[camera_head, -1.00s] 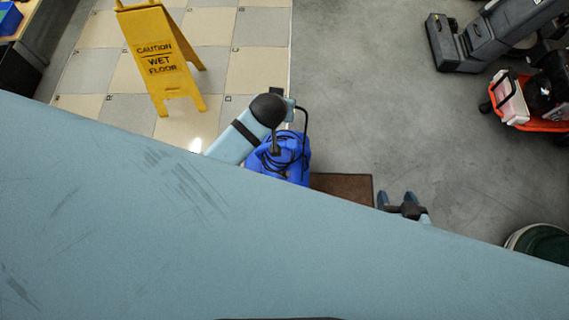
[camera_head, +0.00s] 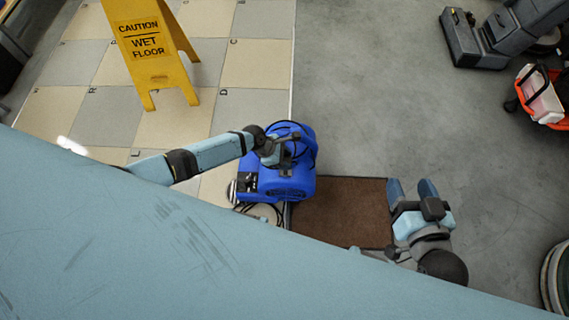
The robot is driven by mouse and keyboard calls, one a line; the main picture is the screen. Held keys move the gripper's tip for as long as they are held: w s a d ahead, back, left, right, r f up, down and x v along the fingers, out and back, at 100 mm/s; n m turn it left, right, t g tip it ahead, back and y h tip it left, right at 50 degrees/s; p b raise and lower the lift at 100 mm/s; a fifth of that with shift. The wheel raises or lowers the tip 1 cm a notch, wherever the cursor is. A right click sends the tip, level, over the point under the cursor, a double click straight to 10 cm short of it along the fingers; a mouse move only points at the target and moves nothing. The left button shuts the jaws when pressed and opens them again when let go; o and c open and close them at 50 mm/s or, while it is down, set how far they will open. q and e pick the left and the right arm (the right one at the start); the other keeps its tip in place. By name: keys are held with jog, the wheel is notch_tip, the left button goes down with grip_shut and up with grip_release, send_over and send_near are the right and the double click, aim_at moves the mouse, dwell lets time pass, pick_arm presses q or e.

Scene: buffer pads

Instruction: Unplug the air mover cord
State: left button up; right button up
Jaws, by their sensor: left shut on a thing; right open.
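The blue air mover (camera_head: 290,186) stands on the floor at the centre, by the seam between tile and concrete. Its dark cord (camera_head: 290,122) arches over its top beside my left gripper, and more loops lie at its lower left. My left gripper (camera_head: 286,165) is over the air mover and shut, seemingly on the cord; the gripped spot is too small to see clearly. My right gripper (camera_head: 412,187) is open and empty, over the right edge of the brown mat, to the right of the air mover. No outlet can be made out.
A yellow wet floor sign (camera_head: 150,45) stands on the tiles at upper left. A brown mat (camera_head: 340,215) lies right of the air mover. A grey machine (camera_head: 475,45) and an orange cart (camera_head: 545,95) are at upper right. Concrete between is clear.

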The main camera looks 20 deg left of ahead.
aim_at(289, 172)
pick_arm(q)
jog(key=shift+a+f+b, duration=0.1)
jog(key=shift+f+b, duration=0.35)
jog(key=shift+f, duration=0.15)
notch_tip(289, 172, down, 4)
jog(key=b, duration=0.4)
jog(key=shift+r+b, duration=0.1)
jog(key=shift+b, duration=0.2)
jog(key=shift+f+b, duration=0.55)
jog(key=shift+b, duration=0.1)
jog(key=shift+f+b, duration=0.35)
jog(key=shift+b, duration=0.15)
pick_arm(e)
jog(key=a+r+t+y, duration=0.2)
jog(key=a+r+y, duration=0.1)
jog(key=r, duration=0.2)
jog(key=shift+w+a+y, duration=0.3)
jog(key=shift+w+a, duration=0.1)
jog(key=shift+r, duration=0.15)
pick_arm(q)
jog(key=shift+f+p, duration=0.35)
jog(key=shift+p, duration=0.05)
pick_arm(e)
jog(key=shift+r, duration=0.15)
jog(key=shift+r, duration=0.25)
pick_arm(q)
jog(key=shift+f, duration=0.35)
pick_arm(e)
jog(key=shift+f, duration=0.15)
